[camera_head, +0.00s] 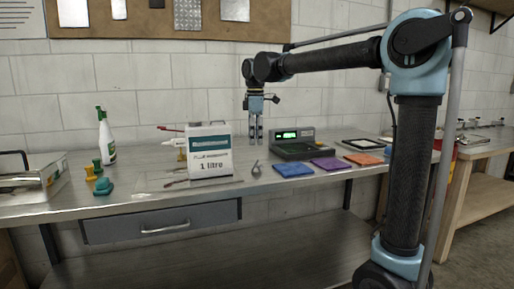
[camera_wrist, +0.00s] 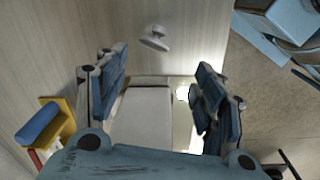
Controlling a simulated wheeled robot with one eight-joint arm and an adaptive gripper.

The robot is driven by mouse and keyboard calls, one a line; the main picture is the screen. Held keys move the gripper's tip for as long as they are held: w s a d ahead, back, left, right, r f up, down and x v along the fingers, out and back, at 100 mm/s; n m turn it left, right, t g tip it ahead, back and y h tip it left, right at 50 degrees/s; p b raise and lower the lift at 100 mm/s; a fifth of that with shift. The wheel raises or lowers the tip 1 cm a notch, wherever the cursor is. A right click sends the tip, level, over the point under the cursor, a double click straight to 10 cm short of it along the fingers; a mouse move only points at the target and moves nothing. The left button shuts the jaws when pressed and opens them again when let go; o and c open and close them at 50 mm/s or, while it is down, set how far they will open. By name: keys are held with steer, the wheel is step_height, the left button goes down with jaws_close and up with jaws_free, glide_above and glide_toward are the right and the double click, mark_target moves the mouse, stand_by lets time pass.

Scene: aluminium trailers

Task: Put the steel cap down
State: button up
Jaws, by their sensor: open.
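A small grey metal piece, which looks like the steel cap (camera_head: 256,169), rests on the steel bench (camera_head: 130,203), just right of the white 1 litre container. In the wrist view a small round metal piece with a stub (camera_wrist: 155,39) lies on the bench beyond the fingertips, apart from them. My gripper (camera_head: 255,138) points down above and behind the cap. In the wrist view my gripper (camera_wrist: 160,82) has its fingers spread, with nothing held between them. A pale box-shaped surface (camera_wrist: 145,115) shows between the fingers; I cannot tell its distance.
The white 1 litre container (camera_head: 210,150) stands left of my gripper. A green-grey scale (camera_head: 300,146) with a lit display is to the right. Blue (camera_head: 293,169), purple (camera_head: 329,163) and orange (camera_head: 363,159) pads lie along the bench. A spray bottle (camera_head: 106,138) stands further left.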

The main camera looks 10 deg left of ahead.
steer(key=s+d+f+m, duration=0.2)
steer(key=d+f+m, duration=0.1)
steer(key=d, duration=0.6)
steer(key=s+d+f+m, duration=0.3)
steer(key=d+m, duration=0.1)
steer(key=d, duration=0.4)
steer(key=s+d+f+m, duration=0.2)
steer(key=d+f+m, duration=0.1)
steer(key=d, duration=0.6)
steer(key=s+d+f+m+t, duration=0.1)
steer(key=s+d+f+m, duration=0.4)
steer(key=f, duration=0.5)
steer(key=s+d+f+m, duration=0.6)
steer(key=s+d+f, duration=0.4)
steer(key=shift+s+t, duration=0.25)
steer(key=shift+t, duration=0.15)
